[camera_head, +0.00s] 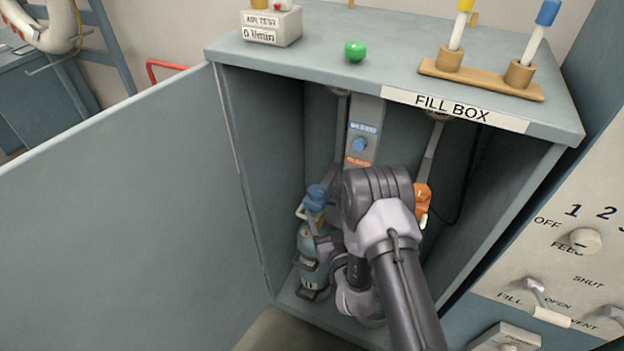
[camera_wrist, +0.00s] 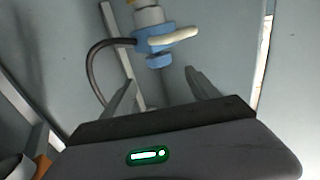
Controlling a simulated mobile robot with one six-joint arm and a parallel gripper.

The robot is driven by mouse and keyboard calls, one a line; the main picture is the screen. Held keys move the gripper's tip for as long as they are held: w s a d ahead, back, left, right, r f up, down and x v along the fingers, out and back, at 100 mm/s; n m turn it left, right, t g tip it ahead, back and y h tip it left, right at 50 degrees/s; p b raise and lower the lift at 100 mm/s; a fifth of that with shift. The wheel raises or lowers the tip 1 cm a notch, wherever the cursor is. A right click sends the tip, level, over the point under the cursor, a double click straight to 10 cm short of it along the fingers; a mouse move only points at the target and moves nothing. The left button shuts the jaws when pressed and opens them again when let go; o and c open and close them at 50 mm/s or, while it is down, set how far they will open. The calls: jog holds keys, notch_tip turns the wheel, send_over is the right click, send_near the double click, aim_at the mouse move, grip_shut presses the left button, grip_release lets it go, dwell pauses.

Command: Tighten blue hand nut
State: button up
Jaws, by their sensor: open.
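In the head view, a blue fitting (camera_head: 317,195) tops a teal breathing set (camera_head: 312,245) standing at the left inside the fill box. In the wrist view, a blue valve body (camera_wrist: 155,42) carries a pale lever (camera_wrist: 175,38) and a black hose. A round blue knob (camera_wrist: 157,61), which looks like the hand nut, sticks out from it toward my gripper. My gripper (camera_wrist: 162,80) is open, with its fingers apart and nothing between them. The knob lies just beyond the fingertips, roughly between them, with no contact visible. In the head view my arm hides part of the box.
The fill box (camera_head: 262,62) is open, its large door (camera_head: 130,215) swung left. An orange fitting (camera_head: 422,195) is on the right inside. A green ball (camera_head: 355,50) sits on top.

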aim_at(314, 185)
jog(key=b+x, duration=0.1)
jog(key=x, duration=0.3)
jog(key=b+x, duration=0.1)
jog(key=x, duration=0.3)
jog(key=b+x, duration=0.1)
jog(key=x, duration=0.3)
jog(key=shift+f, duration=0.3)
jog(key=shift+w+a+r, duration=0.15)
jog(key=shift+w+a, duration=0.05)
jog(key=shift+w, duration=0.25)
jog(key=shift+c, duration=0.4)
jog(key=c, duration=1.3)
jog(key=shift+m+h, duration=0.3)
jog(key=shift+h, duration=0.2)
